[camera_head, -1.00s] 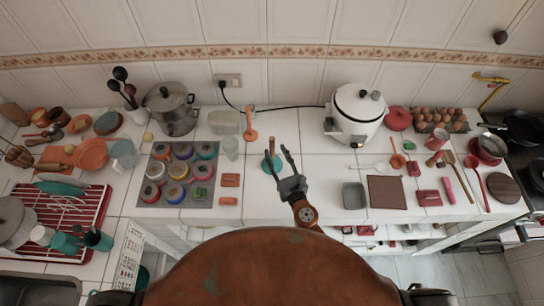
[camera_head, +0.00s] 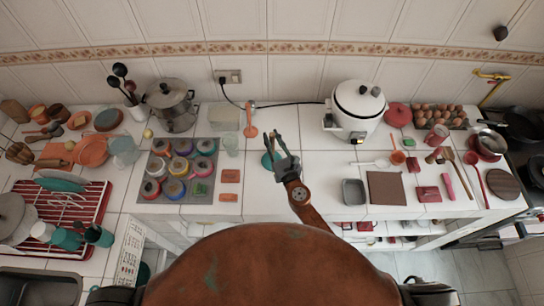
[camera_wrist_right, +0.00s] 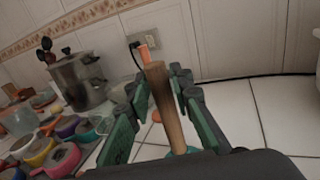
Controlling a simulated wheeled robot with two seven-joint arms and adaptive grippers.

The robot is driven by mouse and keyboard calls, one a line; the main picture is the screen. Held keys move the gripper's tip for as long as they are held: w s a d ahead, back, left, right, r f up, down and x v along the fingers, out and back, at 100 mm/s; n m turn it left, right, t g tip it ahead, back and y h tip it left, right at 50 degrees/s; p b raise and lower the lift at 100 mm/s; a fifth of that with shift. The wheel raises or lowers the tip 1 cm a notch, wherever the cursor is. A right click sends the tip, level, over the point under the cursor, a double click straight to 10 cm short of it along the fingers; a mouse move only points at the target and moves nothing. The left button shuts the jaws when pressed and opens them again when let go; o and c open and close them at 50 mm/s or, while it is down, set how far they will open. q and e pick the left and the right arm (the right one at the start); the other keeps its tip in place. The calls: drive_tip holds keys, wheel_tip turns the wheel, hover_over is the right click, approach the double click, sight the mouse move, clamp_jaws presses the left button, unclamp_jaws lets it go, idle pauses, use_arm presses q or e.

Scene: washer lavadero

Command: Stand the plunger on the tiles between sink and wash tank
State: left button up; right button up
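The plunger has a teal cup (camera_head: 267,160) resting on the white tiles at the middle of the counter, partly hidden by my right gripper in the head view. In the right wrist view its brown wooden handle (camera_wrist_right: 166,105) rises upright between the fingers. My right gripper (camera_head: 275,137) is open around the handle, with a visible gap on the left side in the wrist view. The right finger looks close to the handle; contact is unclear. A grey sink (camera_head: 40,287) shows at the lower left. I cannot clearly identify a wash tank. My left gripper is not in view.
An orange utensil (camera_head: 250,131) and a clear cup (camera_head: 231,146) are left of the plunger. Several colourful lidded pots (camera_head: 183,168) are further left. A white rice cooker (camera_head: 357,105) stands right. A red dish rack (camera_head: 98,205) is near the sink. Tiles right of the plunger are clear.

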clamp_jaws()
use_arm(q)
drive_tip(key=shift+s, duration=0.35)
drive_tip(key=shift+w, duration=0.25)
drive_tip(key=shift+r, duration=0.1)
use_arm(e)
drive_tip(key=shift+r, duration=0.15)
